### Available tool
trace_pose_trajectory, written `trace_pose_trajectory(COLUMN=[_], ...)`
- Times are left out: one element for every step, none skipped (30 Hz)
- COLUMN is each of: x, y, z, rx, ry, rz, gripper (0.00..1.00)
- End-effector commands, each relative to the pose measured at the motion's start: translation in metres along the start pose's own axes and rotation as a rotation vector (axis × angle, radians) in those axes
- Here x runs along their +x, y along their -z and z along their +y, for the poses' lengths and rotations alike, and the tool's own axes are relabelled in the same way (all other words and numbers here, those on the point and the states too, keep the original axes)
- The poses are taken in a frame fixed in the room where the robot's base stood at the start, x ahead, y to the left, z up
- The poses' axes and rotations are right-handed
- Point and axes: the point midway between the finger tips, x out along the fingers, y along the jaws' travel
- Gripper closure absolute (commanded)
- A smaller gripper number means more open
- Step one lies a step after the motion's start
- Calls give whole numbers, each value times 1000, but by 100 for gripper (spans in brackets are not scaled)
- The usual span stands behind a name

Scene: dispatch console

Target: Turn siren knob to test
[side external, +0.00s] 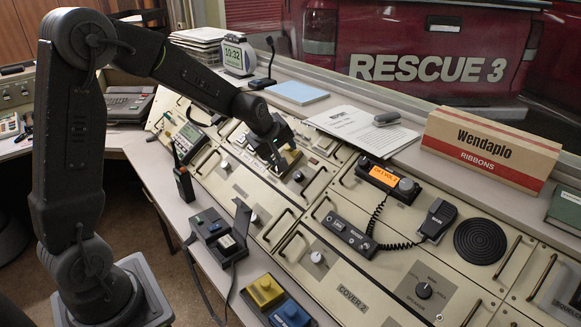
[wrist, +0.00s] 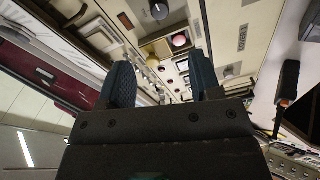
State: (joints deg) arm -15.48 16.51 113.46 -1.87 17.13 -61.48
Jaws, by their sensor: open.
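My gripper (side external: 281,160) is above the upper middle part of the sloping beige console (side external: 345,225), with its jaws apart. In the wrist view, the two dark fingers of the gripper (wrist: 163,78) frame a strip of panel, with nothing visibly held between them. A small knob (side external: 297,176) shows just beside the fingers in the side view. In the wrist view, a dark knob (wrist: 158,10), a red round control (wrist: 180,40) and another dark knob (wrist: 228,72) show on the panel. No siren label is readable, so I cannot tell which knob is the siren knob.
A handheld radio (side external: 183,182) stands upright at left. Raised metal handles line the console. A Wendapio box (side external: 490,148) stands on the back ledge.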

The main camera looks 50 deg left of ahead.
Motion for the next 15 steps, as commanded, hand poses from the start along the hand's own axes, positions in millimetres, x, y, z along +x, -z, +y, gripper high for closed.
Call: trace_pose_trajectory(x=[0, 0, 0, 0, 0, 0, 0, 0, 1, 2, 3, 6, 10, 14, 20], y=[2, 2, 3, 4, 4, 4, 5, 5, 5, 5, 5, 5, 5, 4, 4], z=[3, 4, 5, 6, 7, 8, 8, 8, 8, 8, 9, 8, 8, 8, 7], rx=[-94, -149, -218, -265, -306, -353, -381, -404, -424, -435, -440, -443, -443, -442, -442], ry=[11, 19, 29, 36, 42, 50, 54, 57, 62, 63, 64, 65, 65, 66, 66], rz=[-6, -10, -14, -16, -18, -20, -21, -21, -22, -23, -23, -23, -23, -23, -23], gripper=[42, 42, 42, 42, 42, 42, 42, 42, 42, 42, 42, 42, 42, 42, 42])
